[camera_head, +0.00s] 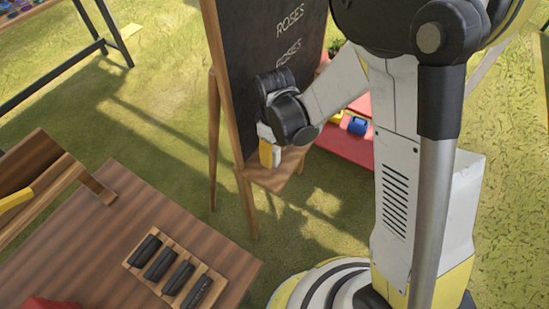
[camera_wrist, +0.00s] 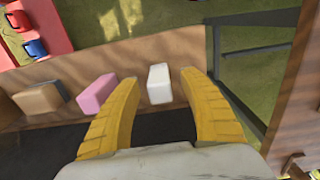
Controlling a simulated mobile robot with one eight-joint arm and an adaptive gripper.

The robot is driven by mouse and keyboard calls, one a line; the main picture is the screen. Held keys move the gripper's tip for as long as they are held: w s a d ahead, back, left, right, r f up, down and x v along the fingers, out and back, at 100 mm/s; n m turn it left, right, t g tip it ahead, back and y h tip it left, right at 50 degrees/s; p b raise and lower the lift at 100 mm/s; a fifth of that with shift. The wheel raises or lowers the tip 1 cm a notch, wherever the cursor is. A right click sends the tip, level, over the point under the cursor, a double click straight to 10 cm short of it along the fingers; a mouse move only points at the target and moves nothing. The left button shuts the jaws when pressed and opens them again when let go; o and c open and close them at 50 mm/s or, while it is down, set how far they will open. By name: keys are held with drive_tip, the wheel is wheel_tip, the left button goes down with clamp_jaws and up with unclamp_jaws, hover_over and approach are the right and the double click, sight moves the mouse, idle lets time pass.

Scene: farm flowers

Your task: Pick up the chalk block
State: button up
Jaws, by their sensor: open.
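A white block (camera_wrist: 160,84), which looks like chalk, sits on the wooden ledge (camera_wrist: 245,66) of the chalkboard. A pink block (camera_wrist: 97,95) and a tan-brown block (camera_wrist: 39,98) sit to its left on the same ledge. My gripper (camera_wrist: 161,77) is open, with its yellow fingers on either side of the white block in the wrist view. Gaps show on both sides; how deep the block lies between the fingers is unclear. In the head view my gripper (camera_head: 270,155) is at the chalkboard (camera_head: 262,45), just above its ledge (camera_head: 272,178). The blocks are hidden there.
A wooden table (camera_head: 90,255) at the lower left bears a wooden tray (camera_head: 134,262) with several dark cylinders. A red stand (camera_head: 350,143) with coloured items is behind the easel. Grass (camera_head: 150,110) lies open left of the easel.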

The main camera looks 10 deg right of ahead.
drive_tip(key=shift+r, duration=0.1)
drive_tip(key=shift+c, duration=0.5)
clamp_jaws()
drive_tip(key=shift+r, duration=0.1)
drive_tip(key=shift+r, duration=0.2)
wheel_tip(320, 180, up, 4)
drive_tip(key=shift+r+p, duration=0.1)
drive_tip(key=shift+p, duration=1.1)
drive_tip(key=s+d+r+p, duration=0.2)
drive_tip(key=d+r, duration=0.4)
drive_tip(key=d, duration=0.5)
drive_tip(key=shift+d+p, duration=0.3)
drive_tip(key=shift+p, duration=0.25)
